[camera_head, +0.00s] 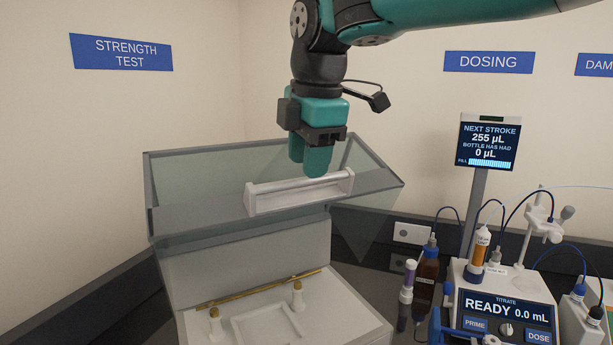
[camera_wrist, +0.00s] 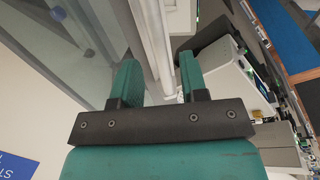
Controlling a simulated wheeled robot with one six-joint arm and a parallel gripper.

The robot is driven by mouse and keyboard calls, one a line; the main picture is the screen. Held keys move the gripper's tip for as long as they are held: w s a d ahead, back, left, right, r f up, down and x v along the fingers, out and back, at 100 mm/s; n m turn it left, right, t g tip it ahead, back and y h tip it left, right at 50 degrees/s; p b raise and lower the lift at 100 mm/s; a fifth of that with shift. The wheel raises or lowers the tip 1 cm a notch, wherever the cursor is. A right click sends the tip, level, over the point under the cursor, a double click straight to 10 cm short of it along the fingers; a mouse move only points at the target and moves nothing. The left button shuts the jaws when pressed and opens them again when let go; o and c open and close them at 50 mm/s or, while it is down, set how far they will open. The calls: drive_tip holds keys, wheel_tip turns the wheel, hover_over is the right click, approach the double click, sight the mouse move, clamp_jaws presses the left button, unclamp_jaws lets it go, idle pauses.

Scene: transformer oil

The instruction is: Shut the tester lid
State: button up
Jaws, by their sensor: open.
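The tester lid (camera_head: 185,185) is a clear box-like cover with grey edges, standing raised and open above the white tester (camera_head: 300,320). A white bar handle (camera_head: 300,190) is fixed on its upper face. My gripper (camera_head: 318,168) is pointed down at the handle, its fingers overlapping the bar in the head view. In the wrist view my gripper (camera_wrist: 160,85) is open, with the pale handle bar (camera_wrist: 160,45) running between the two green fingers. I cannot tell whether either finger touches it. The lid's glass also shows in the wrist view (camera_wrist: 75,40).
Inside the tester a brass rod (camera_head: 255,288) lies near two white posts. To the right stand a brown bottle (camera_head: 426,275), a capped tube (camera_head: 407,285) and the titrator (camera_head: 505,315) with its display post (camera_head: 489,145).

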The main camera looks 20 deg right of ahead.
drive_tip(key=shift+x, duration=1.25)
clamp_jaws()
